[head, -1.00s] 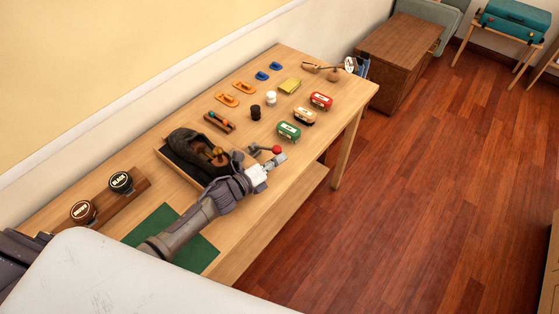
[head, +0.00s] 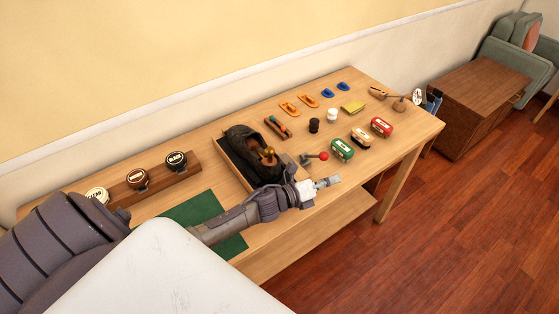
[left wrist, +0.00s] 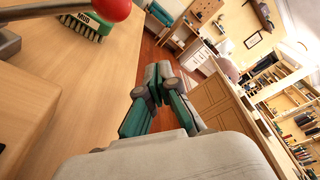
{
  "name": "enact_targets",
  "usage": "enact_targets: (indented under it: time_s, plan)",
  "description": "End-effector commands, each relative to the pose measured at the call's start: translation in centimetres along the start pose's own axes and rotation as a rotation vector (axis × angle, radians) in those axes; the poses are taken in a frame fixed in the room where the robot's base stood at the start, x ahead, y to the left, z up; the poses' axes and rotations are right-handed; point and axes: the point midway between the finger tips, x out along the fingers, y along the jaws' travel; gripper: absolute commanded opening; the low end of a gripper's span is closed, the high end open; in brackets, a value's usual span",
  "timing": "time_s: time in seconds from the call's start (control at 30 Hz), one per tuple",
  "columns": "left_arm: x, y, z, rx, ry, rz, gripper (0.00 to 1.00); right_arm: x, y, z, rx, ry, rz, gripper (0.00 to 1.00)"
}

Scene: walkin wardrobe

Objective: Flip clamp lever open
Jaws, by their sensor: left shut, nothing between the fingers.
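The clamp lever has a red ball knob (head: 323,156) on a short metal arm, beside the right end of the tray holding a dark shoe (head: 250,150). In the left wrist view the red knob (left wrist: 110,8) is cut by the top edge, with its metal rod (left wrist: 30,22) at the upper left. My left gripper (head: 329,182) is by the table's front edge, in front of the knob and apart from it. In the left wrist view its fingers (left wrist: 157,84) are closed together with nothing between them. My right gripper is not in view.
The wooden table (head: 290,235) carries a green brush (head: 342,150), other brushes, small jars, orange and blue pieces, and a rack of polish tins (head: 138,178). A green mat (head: 195,210) lies partly under my arm. The floor (head: 420,250) right of the table is clear.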

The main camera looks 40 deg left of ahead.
Motion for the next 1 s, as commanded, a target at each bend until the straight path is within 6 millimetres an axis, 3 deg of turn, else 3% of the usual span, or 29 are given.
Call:
enact_targets:
  time_s: [0.13, 0.43, 0.7, 1.0]
  plan:
    - [-2.9, 0.3, 0.0, 0.001, 0.001, 0.003, 0.00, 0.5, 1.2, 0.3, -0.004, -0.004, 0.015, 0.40]
    - [-9.7, 0.4, -0.2, 0.001, 0.003, 0.002, 0.00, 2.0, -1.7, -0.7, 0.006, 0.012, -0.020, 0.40]
    - [-15.3, 0.5, -0.1, 0.000, 0.002, 0.003, 0.00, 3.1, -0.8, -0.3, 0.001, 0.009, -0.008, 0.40]
    - [-18.2, 0.4, 0.1, 0.000, 0.000, 0.000, 0.00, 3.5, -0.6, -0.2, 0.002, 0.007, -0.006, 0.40]
